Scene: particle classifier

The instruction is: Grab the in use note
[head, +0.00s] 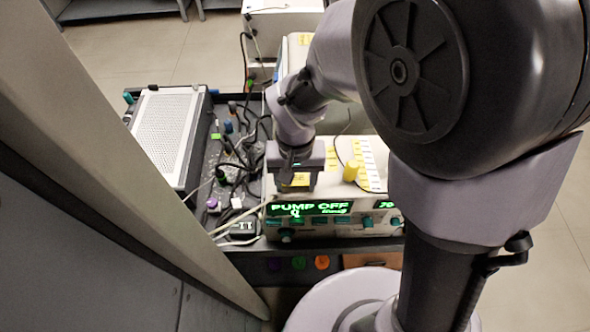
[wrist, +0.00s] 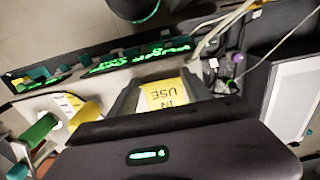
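The in use note (wrist: 168,95) is a yellow label with "IN USE" in dark letters, upside down in the wrist view. It lies on top of the pale instrument with the green "PUMP OFF" display. In the head view a yellow patch of the note (head: 297,180) shows under my gripper (head: 294,184). My gripper is open, with its dark fingers apart on either side of the note. In the wrist view the fingers (wrist: 180,84) frame the note, and its lower edge is hidden by my gripper's body. I cannot tell whether the fingers touch it.
The instrument (head: 350,231) carries a yellow cylinder (head: 351,171) and yellow and white labels to the right of the note. Tangled cables and small parts lie on the dark bench to the left. A perforated silver box (head: 163,125) stands further left.

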